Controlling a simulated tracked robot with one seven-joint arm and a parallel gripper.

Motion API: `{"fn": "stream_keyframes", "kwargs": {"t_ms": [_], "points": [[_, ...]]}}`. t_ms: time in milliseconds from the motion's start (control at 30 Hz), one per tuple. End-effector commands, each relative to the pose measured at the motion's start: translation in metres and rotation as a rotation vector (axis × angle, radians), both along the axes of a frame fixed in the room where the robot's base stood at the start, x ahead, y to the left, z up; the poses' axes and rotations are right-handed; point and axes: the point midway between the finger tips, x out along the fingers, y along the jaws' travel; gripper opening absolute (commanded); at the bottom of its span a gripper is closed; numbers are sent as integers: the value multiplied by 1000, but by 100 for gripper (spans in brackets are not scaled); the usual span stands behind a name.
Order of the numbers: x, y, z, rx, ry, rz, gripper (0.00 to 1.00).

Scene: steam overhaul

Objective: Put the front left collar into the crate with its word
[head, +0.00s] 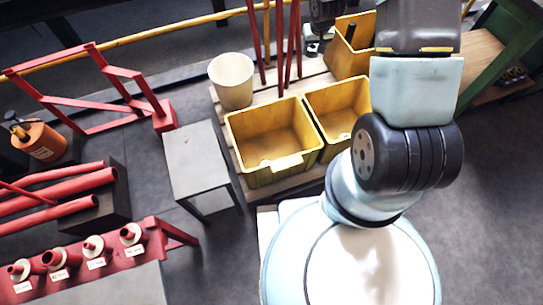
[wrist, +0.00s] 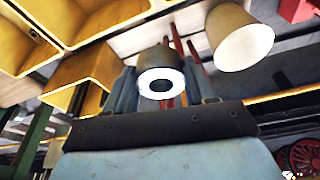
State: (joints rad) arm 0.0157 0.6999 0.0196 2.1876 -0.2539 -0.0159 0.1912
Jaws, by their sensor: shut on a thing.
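My gripper (wrist: 163,76) is shut on a dark collar (wrist: 160,57) with a pale ring-shaped end face, held between its fingers in the wrist view. In the head view the held collar and fingers cannot be made out; my arm fills the right side. Three yellow crates stand on a pallet: a left one (head: 238,137) with a pale label in front, a middle one (head: 316,112) partly behind my arm, and a back one (head: 340,62) holding something dark. No word on them is readable. Yellow crates (wrist: 77,84) also show at upper left in the wrist view.
A cream bucket (head: 232,82) stands beside the crates, near upright red rods (head: 287,45). A grey cabinet (head: 200,155) stands left of the pallet. Several labelled collars on red pegs line a red bench (head: 150,250) at lower left. The bucket (wrist: 243,40) shows in the wrist view.

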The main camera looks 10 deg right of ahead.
Motion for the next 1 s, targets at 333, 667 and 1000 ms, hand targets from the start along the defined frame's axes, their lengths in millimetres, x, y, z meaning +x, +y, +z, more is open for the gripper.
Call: {"fn": "stream_keyframes", "kwargs": {"t_ms": [333,667,1000], "points": [[8,60,-81,4,2,399,0],[-6,124,-169,4,2,824,0],[-47,185,-264,4,1,1270,0]]}}
